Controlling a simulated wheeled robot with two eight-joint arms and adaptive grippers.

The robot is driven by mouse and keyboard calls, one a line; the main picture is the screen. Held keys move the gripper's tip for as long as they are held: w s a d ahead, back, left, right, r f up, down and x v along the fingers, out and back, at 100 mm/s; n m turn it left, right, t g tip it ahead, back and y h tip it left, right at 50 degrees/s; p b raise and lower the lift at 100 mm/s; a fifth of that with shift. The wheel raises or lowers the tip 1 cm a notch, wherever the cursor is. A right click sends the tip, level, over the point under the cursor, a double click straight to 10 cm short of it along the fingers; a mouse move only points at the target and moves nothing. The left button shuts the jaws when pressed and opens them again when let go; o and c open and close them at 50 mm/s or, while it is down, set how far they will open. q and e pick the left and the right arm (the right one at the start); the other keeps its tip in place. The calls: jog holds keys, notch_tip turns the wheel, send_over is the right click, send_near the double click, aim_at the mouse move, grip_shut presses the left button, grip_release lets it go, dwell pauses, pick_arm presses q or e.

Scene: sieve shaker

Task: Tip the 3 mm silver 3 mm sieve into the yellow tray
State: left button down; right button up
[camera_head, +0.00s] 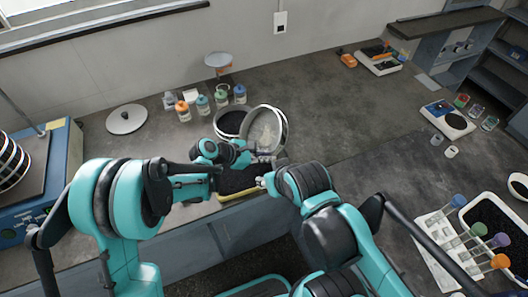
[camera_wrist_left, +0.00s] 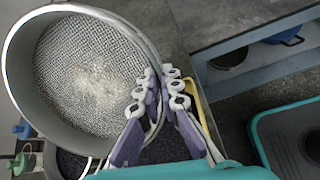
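The silver sieve (camera_head: 268,128) stands tilted nearly on edge above the back of the yellow tray (camera_head: 235,196). Its mesh (camera_wrist_left: 90,70) faces the left wrist camera, with a pale patch of grains or glare at its centre. My left gripper (camera_head: 257,156) is at the sieve's lower rim; in the left wrist view its fingers (camera_wrist_left: 163,100) are shut on the rim. The tray holds dark grains and is partly hidden by my arms; a sliver of yellow edge shows behind the fingers. My right gripper (camera_head: 264,181) is at the tray's right side, its fingers too small to read.
A round pan with dark contents (camera_head: 230,122) stands just behind the sieve. Several small bottles (camera_head: 202,104) and a round lid (camera_head: 126,119) are behind to the left. The blue shaker (camera_head: 45,180) is at far left.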

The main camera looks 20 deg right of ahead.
pick_arm(q)
jog(key=shift+d+r+y, duration=0.1)
jog(key=shift+d+y, duration=0.1)
jog(key=shift+y, duration=0.2)
jog(key=shift+w+f, duration=0.1)
jog(key=shift+f, duration=0.1)
pick_arm(e)
jog(key=shift+r, duration=0.45)
pick_arm(q)
jog(key=shift+d+r+y+p, duration=0.1)
jog(key=shift+d+y+p, duration=0.3)
jog(key=shift+y+p, duration=0.6)
jog(key=shift+d+y, duration=0.25)
jog(key=shift+y, duration=0.35)
jog(key=shift+d+f+y+p, duration=0.15)
jog(key=shift+f+y+p, duration=0.3)
jog(key=shift+y, duration=0.35)
jog(key=shift+f, duration=0.1)
pick_arm(e)
notch_tip(320, 180, up, 2)
jog(key=shift+r, duration=0.2)
